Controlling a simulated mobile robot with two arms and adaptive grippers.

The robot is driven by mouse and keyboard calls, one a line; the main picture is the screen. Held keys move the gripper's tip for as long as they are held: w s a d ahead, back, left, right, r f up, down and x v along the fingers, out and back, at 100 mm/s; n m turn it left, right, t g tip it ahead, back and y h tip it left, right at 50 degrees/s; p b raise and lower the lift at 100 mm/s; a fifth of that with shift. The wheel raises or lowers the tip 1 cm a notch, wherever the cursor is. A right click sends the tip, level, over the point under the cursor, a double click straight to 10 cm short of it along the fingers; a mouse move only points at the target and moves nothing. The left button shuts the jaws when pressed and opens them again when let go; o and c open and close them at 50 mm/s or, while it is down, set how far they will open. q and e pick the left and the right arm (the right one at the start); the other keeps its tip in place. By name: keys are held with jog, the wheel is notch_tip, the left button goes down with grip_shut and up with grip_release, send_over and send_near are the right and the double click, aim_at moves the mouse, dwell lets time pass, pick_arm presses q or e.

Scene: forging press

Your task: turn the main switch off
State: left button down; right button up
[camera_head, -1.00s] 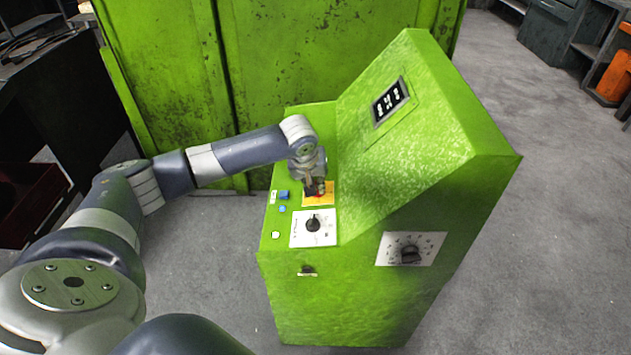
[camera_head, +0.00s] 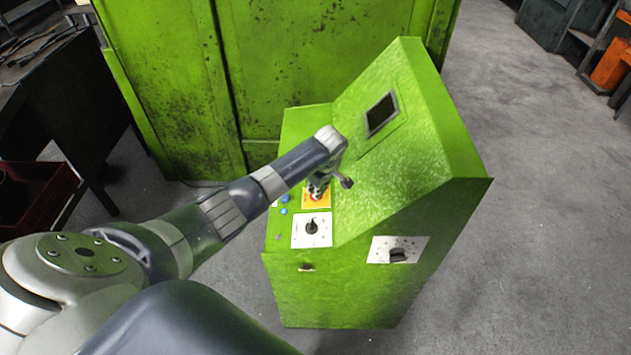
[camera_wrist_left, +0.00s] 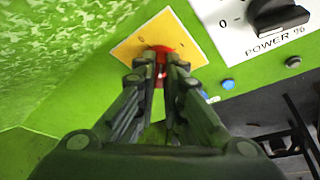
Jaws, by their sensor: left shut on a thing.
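The main switch is a red knob (camera_wrist_left: 160,50) on a yellow plate (camera_wrist_left: 128,46) on the green console; the plate also shows in the head view (camera_head: 325,202). My left gripper (camera_wrist_left: 162,66) is shut on the red knob, its fingers on either side. The fingers hide much of the knob, so its exact angle is hard to read. In the head view my left gripper (camera_head: 317,190) reaches down onto the plate, its wrist tilted. The console's screen (camera_head: 382,113) is dark. My right gripper is not in view.
A black POWER % knob (camera_head: 312,227) on a white plate sits close to the yellow plate. Blue buttons (camera_head: 285,210) lie beside it. Another black knob (camera_head: 398,256) is on the console's side. The sloped console face rises close to my wrist.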

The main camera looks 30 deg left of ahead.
pick_arm(q)
jog(key=shift+d+n+g, duration=0.1)
jog(key=shift+n+g, duration=0.4)
jog(key=shift+n, duration=0.4)
jog(key=shift+w+f+n+g, duration=0.15)
jog(key=shift+n+g, duration=0.15)
jog(key=shift+n, duration=0.6)
jog(key=shift+n+g+b, duration=0.4)
jog(key=shift+n+b, duration=0.3)
jog(key=shift+n, duration=0.4)
jog(key=shift+w+a+n+g+h+b, duration=0.1)
jog(key=shift+n+g+h+b, duration=0.1)
jog(key=shift+n+b, duration=0.3)
jog(key=shift+a+n+g+h+b, duration=0.1)
jog(key=shift+n+g+b, duration=0.15)
jog(key=shift+n, duration=0.35)
jog(key=c, duration=1.7)
grip_release()
jog(key=shift+w, duration=0.1)
